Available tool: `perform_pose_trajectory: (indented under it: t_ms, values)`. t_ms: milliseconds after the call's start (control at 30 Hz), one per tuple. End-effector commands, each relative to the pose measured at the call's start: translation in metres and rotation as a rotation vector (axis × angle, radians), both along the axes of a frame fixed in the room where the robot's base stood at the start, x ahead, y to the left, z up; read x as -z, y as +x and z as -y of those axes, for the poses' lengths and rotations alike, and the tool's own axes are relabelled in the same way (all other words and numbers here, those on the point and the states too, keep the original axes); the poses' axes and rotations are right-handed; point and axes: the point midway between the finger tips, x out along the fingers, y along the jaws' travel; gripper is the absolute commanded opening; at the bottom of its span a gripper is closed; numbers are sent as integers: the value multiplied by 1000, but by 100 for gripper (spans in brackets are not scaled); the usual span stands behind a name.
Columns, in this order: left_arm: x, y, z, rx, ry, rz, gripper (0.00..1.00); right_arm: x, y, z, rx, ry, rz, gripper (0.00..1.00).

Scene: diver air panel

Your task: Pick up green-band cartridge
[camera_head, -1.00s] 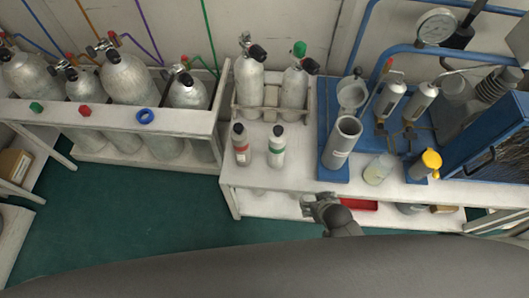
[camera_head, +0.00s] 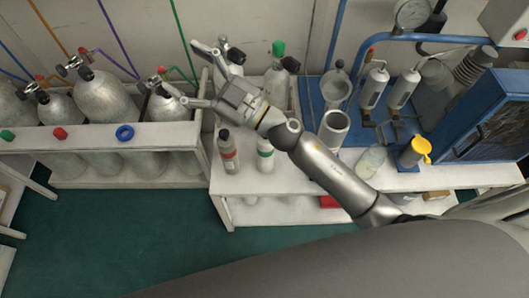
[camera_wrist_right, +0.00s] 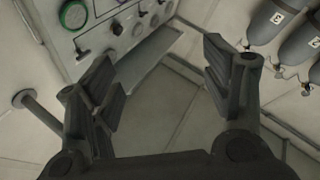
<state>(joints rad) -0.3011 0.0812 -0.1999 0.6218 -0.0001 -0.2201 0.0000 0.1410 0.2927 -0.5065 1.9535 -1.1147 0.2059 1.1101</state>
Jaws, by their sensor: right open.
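The green-band cartridge (camera_head: 265,154), a pale cylinder with a dark top and a green band, stands upright on the white bench (camera_head: 290,185). Part of its upper end is close to or behind my right arm in the head view. My right gripper (camera_head: 182,68) is open and empty, raised up and left of the cartridge, with its fingers pointing to the upper left. In the right wrist view its spread fingers (camera_wrist_right: 165,78) have nothing between them, and the cartridge does not show there. My left gripper is not in view.
A red-band cartridge (camera_head: 228,155) stands just left of the green-band one. Gas cylinders (camera_head: 105,97) fill the left rack. A grey open cylinder (camera_head: 334,128), a glass jar (camera_head: 370,161) and a yellow-topped item (camera_head: 416,151) stand to the right. A wall panel (camera_wrist_right: 110,30) shows in the wrist view.

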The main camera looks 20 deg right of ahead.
Motion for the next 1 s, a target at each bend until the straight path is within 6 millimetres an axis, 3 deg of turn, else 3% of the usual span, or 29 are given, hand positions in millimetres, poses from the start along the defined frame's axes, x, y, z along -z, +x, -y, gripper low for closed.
perform_pose_trajectory:
  t_ms: [100,200,300,367,467,600,700,800,900,1000]
  values:
    - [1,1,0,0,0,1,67,11,-26,-46,-258,-173,62,72]
    - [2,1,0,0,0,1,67,41,-45,-69,-448,-362,48,72]
    - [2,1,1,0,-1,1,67,84,-58,-73,-595,-588,-18,72]
    - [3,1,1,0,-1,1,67,112,-60,-65,-656,-737,-83,72]
    - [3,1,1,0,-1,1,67,155,-55,-35,-702,-996,-231,72]
    - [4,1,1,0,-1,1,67,197,-35,34,-642,-1340,-493,72]
    - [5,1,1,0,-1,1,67,207,-21,85,-536,-1525,-672,72]
    - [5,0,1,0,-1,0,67,206,-12,124,-430,-1641,-808,72]
    - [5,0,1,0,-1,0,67,204,-7,147,-358,-1699,-890,72]
    - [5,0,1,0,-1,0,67,210,-6,155,-332,-1720,-921,72]
